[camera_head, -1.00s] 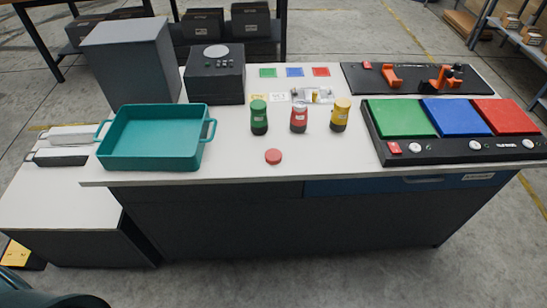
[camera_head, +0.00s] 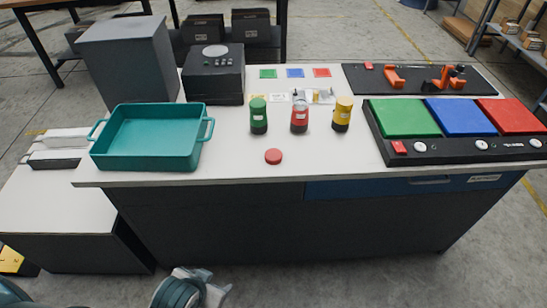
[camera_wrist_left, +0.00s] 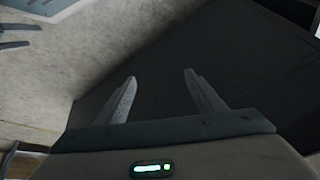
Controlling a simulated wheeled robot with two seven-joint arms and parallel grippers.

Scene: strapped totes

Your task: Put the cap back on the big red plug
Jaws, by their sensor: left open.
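The big red plug (camera_head: 299,116) stands upright on the table between a green plug (camera_head: 258,114) and a yellow plug (camera_head: 342,114). It has a pale label, a dark base and a greyish top end. A round red cap (camera_head: 273,156) lies flat near the table's front edge, apart from the plug. My left gripper (camera_head: 205,291) is low in front of the table, at the bottom of the head view, well away from the cap. In the left wrist view its two fingers (camera_wrist_left: 160,88) are apart with nothing between them. My right gripper is out of sight.
A teal tote (camera_head: 150,168) stands left on the white tabletop (camera_head: 225,165), with a black box (camera_head: 213,75) behind it. A panel with green, blue and red pads (camera_head: 460,117) lies right. The tabletop around the cap is clear.

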